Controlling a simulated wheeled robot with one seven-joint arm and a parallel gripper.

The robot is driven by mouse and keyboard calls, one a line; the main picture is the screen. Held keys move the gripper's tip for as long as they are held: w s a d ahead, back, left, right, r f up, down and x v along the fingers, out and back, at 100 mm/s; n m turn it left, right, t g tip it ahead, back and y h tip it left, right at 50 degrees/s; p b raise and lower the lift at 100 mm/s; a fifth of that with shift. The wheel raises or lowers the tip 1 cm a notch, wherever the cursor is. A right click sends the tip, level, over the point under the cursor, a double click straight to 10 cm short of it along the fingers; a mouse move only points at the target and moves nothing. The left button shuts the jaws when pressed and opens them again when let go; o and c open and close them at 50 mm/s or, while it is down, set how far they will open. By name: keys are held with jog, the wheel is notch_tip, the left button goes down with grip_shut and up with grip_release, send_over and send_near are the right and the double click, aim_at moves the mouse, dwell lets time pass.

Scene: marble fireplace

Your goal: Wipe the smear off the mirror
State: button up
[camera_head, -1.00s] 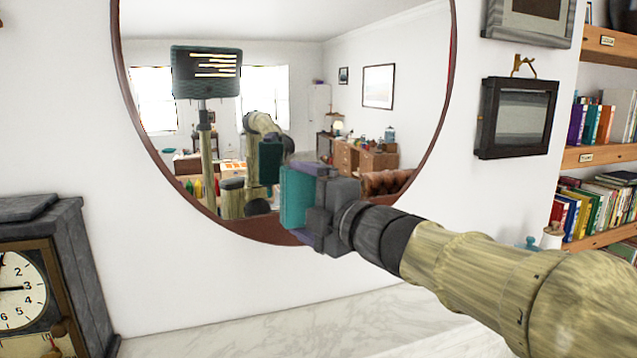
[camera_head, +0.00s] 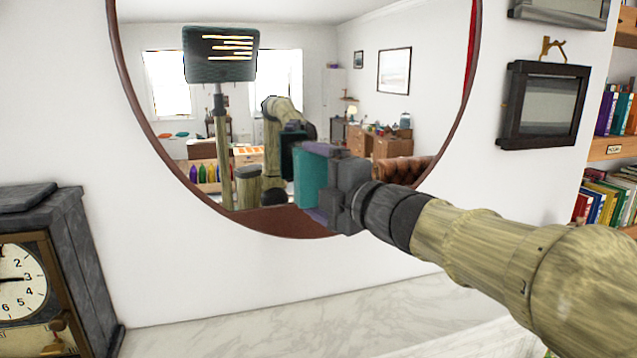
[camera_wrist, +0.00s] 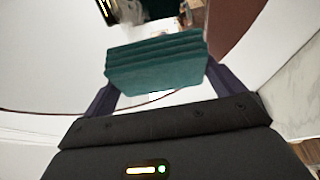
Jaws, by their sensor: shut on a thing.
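The round mirror (camera_head: 330,70) with a thin brown frame hangs on the white wall. It reflects the room, my body and my arm. My gripper (camera_head: 322,182) is shut on a teal folded cloth or pad (camera_head: 308,178), in front of the mirror's lower part. The pad's face is turned toward the glass, close to its own reflection; I cannot tell whether it touches. The wrist view shows the layered teal pad (camera_wrist: 155,65) between the two purple fingers. I cannot make out a smear on the visible glass; the pad and gripper hide part of it.
A marble mantel (camera_head: 270,318) runs below the mirror. A dark clock (camera_head: 40,275) stands at the left. A dark-framed picture (camera_head: 543,107) hangs right of the mirror, with bookshelves (camera_head: 612,150) beyond. The wall left of the mirror is bare.

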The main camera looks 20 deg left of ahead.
jog(key=shift+w+a+p, duration=0.2)
jog(key=shift+w+a, duration=0.2)
jog(key=shift+w, duration=0.3)
jog(key=shift+w+a+p, duration=0.15)
jog(key=shift+w+a, duration=0.25)
jog(key=shift+w, duration=0.25)
jog(key=shift+w+a+p, duration=0.2)
jog(key=shift+w+a, duration=0.2)
jog(key=shift+w, duration=0.3)
jog(key=shift+w+a+p, duration=0.3)
jog(key=shift+w+a, duration=0.2)
jog(key=shift+w, duration=0.2)
notch_tip(320, 180, up, 5)
jog(key=p, duration=0.4)
jog(key=shift+s, duration=0.15)
jog(key=shift+f, duration=0.1)
jog(key=f+b, duration=0.4)
jog(key=f, duration=0.1)
jog(key=shift+w, duration=0.2)
dwell(0.3)
